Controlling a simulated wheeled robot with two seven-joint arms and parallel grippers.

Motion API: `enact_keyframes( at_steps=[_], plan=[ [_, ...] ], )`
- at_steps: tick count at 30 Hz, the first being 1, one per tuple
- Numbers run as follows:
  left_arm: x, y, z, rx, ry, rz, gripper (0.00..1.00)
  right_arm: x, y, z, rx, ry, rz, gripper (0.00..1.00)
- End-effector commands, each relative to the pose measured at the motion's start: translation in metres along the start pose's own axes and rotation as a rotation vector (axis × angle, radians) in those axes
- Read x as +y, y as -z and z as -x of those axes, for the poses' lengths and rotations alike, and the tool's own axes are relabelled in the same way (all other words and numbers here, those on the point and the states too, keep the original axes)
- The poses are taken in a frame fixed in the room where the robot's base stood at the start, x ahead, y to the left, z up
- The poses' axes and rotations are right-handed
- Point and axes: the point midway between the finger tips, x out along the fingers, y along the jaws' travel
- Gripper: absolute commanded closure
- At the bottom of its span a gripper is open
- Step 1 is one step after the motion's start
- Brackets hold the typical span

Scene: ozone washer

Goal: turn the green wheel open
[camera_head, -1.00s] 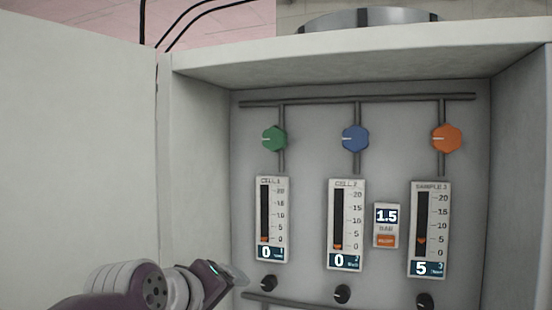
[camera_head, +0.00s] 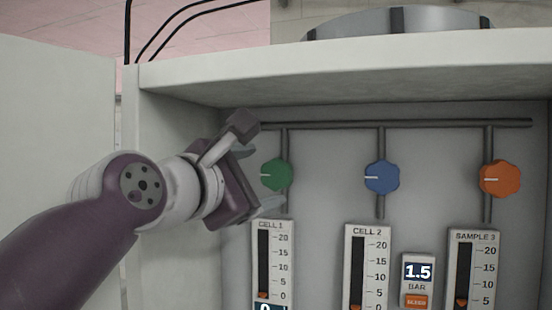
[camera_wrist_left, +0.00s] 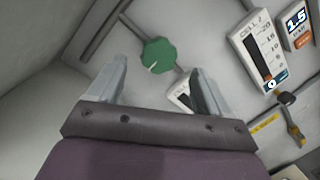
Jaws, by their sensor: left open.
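The green wheel (camera_head: 276,175) is mounted on a grey pipe at the upper left of the cabinet's back panel. Its white mark points left in the head view. My left gripper (camera_head: 262,178) is open at the wheel's left side in the head view. In the left wrist view the green wheel (camera_wrist_left: 158,55) shows beyond and between the two open fingertips (camera_wrist_left: 160,72), apart from them. Whether a finger touches the wheel cannot be seen clearly. The CELL 1 gauge (camera_head: 273,262) hangs below the wheel. My right gripper is not in view.
A blue wheel (camera_head: 382,177) and an orange wheel (camera_head: 500,179) sit to the right on their own pipes. A CELL 2 gauge (camera_head: 367,265) and a SAMPLE 3 gauge (camera_head: 472,268) hang below them. The cabinet's top edge (camera_head: 340,62) and left wall (camera_head: 165,130) bound the space.

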Motion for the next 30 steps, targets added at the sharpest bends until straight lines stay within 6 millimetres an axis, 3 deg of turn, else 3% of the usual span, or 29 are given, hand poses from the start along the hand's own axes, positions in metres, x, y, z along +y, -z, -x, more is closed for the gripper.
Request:
enact_keyframes(
  at_steps=[1,3,9,18,19,24,30],
  plan=[
    [0.005,-0.004,-0.014,0.002,0.006,0.0,0.21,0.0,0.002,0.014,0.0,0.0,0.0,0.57],
    [0.005,-0.003,-0.03,0.002,0.004,0.0,0.21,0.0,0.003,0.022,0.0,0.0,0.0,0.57],
    [0.002,-0.002,-0.058,0.001,0.001,-0.002,0.21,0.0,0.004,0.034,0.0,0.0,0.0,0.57],
    [0.0,0.0,-0.063,0.001,0.0,-0.002,0.21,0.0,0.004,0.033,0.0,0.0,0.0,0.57],
    [0.0,0.001,-0.063,0.001,0.0,-0.002,0.24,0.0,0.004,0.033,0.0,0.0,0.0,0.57],
    [-0.001,0.001,-0.063,0.002,0.0,-0.003,0.74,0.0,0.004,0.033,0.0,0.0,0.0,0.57],
    [-0.001,0.001,-0.063,0.003,0.002,-0.008,0.74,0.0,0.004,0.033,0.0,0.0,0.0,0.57]
  ],
)
